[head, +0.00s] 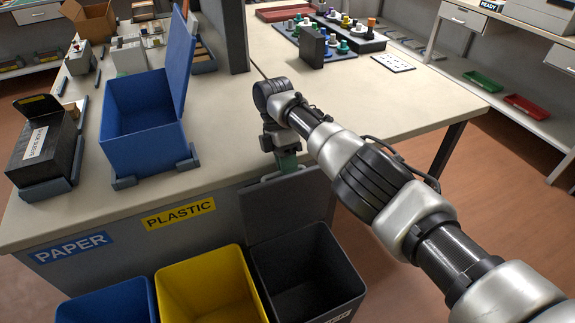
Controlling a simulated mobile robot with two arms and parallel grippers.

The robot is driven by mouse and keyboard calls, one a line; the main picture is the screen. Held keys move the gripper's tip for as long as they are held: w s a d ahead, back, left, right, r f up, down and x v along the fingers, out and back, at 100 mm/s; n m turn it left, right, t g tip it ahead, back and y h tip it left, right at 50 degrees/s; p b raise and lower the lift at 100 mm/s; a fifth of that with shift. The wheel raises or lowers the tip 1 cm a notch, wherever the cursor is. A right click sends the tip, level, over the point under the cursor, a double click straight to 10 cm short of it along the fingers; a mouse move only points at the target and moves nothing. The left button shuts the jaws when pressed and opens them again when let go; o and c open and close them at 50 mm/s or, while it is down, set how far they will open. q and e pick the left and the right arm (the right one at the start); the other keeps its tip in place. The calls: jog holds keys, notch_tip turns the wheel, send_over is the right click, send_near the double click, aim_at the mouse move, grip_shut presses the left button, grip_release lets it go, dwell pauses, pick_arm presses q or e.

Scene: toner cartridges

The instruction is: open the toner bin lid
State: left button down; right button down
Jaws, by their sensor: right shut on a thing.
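The dark grey bin (307,272) at the bottom centre appears to be the toner bin; its front label is cut off and I cannot read it. Its dark grey lid (287,208) stands raised at the bin's back, in front of the table side, and the bin's inside shows. My right gripper (286,155) points down at the lid's upper edge, shut on a greenish grip part there. The fingertips are partly hidden by the wrist. My left gripper is not in view.
A yellow bin (212,285) and a blue bin (108,302) stand left of the dark bin. On the table (235,115) are an open blue box (143,130) and a black box (40,145). Bottles and trays stand at the back. The table's middle right is clear.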

jog(key=shift+s+f, duration=0.15)
jog(key=shift+f, duration=0.35)
jog(key=c, duration=1.1)
grip_release()
jog(key=shift+w+f, duration=0.1)
jog(key=shift+w, duration=0.1)
jog(key=shift+s+r, duration=0.1)
jog(key=shift+r, duration=0.2)
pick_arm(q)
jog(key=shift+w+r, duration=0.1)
pick_arm(e)
jog(key=shift+r, duration=0.1)
